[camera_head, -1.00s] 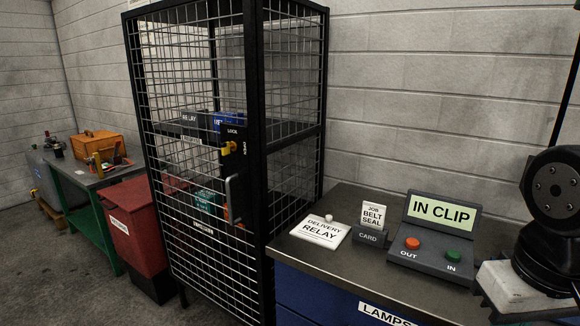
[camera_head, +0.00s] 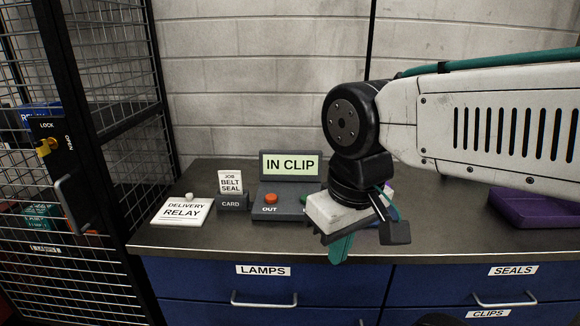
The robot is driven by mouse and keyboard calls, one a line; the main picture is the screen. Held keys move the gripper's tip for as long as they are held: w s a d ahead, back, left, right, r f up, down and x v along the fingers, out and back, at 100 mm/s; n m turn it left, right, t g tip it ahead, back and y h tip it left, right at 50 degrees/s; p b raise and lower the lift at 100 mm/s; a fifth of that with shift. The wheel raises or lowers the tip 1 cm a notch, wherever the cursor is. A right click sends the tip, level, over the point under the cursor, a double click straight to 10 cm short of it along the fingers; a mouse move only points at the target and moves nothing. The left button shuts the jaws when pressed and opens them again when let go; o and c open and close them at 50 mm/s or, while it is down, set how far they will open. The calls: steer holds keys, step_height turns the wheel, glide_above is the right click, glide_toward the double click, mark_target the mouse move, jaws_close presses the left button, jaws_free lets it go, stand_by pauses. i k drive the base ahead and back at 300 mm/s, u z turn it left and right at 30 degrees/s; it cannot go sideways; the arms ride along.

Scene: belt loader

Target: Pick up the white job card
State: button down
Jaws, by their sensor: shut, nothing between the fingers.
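The white job card (camera_head: 230,181), printed "JOB BELT SEAL", stands upright in a dark holder marked CARD (camera_head: 232,202) on the counter. It is between the white delivery relay sign and the IN CLIP panel. My gripper (camera_head: 365,240) hangs over the counter's front, to the right of the card and well apart from it. The gripper's fingers are partly hidden by its white body, and I see nothing held in them.
A "DELIVERY RELAY" plate (camera_head: 183,211) with a small knob lies left of the card. The IN CLIP panel (camera_head: 288,184) with a red OUT button stands right of it. A purple tray (camera_head: 537,208) sits at the right. A mesh cage (camera_head: 90,130) borders the counter's left end.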

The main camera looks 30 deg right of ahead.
mark_target(230, 181)
steer(key=u, duration=1.25)
steer(key=i, duration=0.9)
steer(key=z, duration=2.3)
